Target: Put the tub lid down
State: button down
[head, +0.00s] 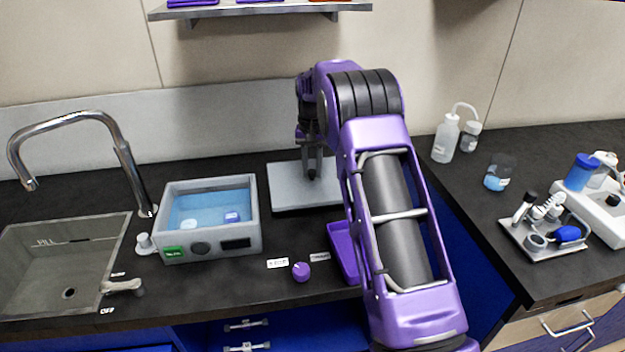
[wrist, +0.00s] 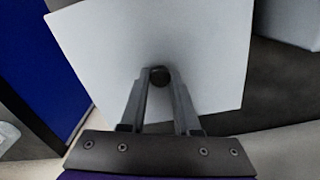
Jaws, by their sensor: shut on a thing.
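The tub lid is a flat pale grey plate (head: 289,187) over the dark counter, right of the open tub. In the wrist view the lid (wrist: 200,45) fills the middle, with a dark round knob between my fingers. My gripper (head: 312,174) points down at the lid and is shut on its knob; it also shows in the wrist view (wrist: 160,78). A dark band shows under the lid's front edge; I cannot tell whether the lid touches the counter. The grey tub (head: 215,247) stands uncovered, with blue water and small floating pieces inside.
A sink (head: 45,265) and tap (head: 122,150) are at left. A purple tray (head: 343,250) and purple knob (head: 301,271) lie in front of the lid. A wash bottle (head: 446,140), beaker (head: 497,175) and tool tray (head: 540,245) stand on the right counter.

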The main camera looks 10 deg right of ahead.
aim_at(312, 171)
jog(key=shift+f, duration=1.7)
jog(key=shift+f, duration=0.1)
jog(key=shift+f, duration=0.1)
jog(key=c, duration=0.6)
grip_release()
jog(key=shift+c, duration=0.2)
notch_tip(312, 171, up, 12)
jog(key=shift+r+p, duration=0.2)
jog(key=shift+p, duration=0.35)
